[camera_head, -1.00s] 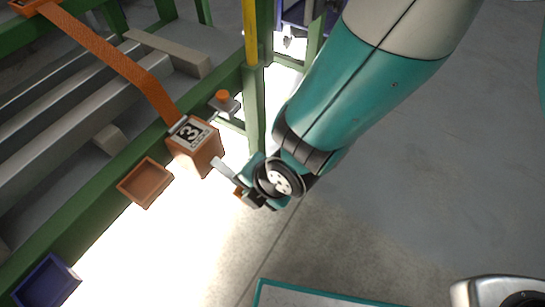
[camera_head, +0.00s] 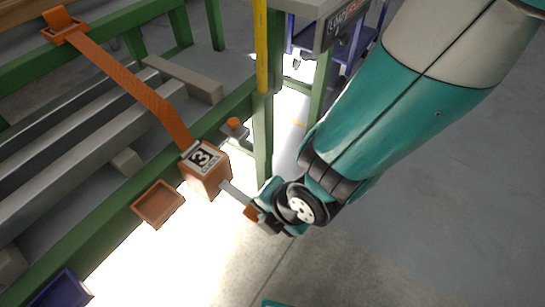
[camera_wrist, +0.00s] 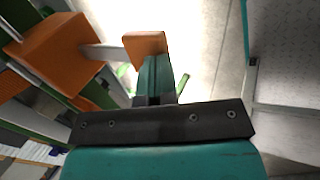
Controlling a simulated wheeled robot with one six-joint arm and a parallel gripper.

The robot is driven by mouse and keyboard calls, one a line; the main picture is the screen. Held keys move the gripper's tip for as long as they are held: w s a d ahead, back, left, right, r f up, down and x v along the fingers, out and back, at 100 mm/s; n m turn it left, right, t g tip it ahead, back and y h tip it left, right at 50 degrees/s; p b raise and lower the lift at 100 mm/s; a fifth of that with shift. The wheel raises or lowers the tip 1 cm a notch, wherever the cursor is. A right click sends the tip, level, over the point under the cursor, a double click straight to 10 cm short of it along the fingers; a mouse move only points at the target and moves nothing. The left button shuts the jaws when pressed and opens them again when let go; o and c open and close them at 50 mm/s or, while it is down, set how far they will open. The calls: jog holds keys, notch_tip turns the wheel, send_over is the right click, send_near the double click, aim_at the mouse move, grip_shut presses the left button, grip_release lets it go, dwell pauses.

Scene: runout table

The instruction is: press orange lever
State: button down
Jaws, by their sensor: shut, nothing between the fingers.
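The orange lever is a pale bar (camera_head: 235,194) with an orange end piece (camera_head: 251,212). It sticks out from the side of an orange box marked 3 (camera_head: 207,170). In the wrist view the lever's orange end (camera_wrist: 145,41) lies right at the tips of my gripper (camera_wrist: 153,62), with the bar running left to the box (camera_wrist: 62,48). My gripper (camera_head: 262,211) is shut and holds nothing. It is at the lever's outer end; I cannot tell whether it touches.
An orange knob (camera_head: 235,123) sits on a small bracket behind the box. An orange tray (camera_head: 158,205) and a blue tray (camera_head: 62,290) hang along the green frame (camera_head: 115,190). A green post with a yellow upper part (camera_head: 261,60) stands behind. Floor at right (camera_head: 470,190) is clear.

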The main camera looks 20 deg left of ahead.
jog(key=p+v, duration=0.1)
jog(key=v, duration=0.8)
jog(key=shift+d+p, duration=0.35)
jog(key=shift+d, duration=0.1)
jog(key=d+r+m+g, duration=0.2)
jog(key=d+r+m, duration=1.65)
jog(key=m, duration=0.55)
notch_tip(320, 180, up, 23)
jog(key=m+h+p, duration=0.1)
jog(key=p, duration=2.1)
jog(key=shift+s+a+p, duration=0.15)
jog(key=shift+s+p, duration=0.15)
jog(key=shift+s, duration=0.05)
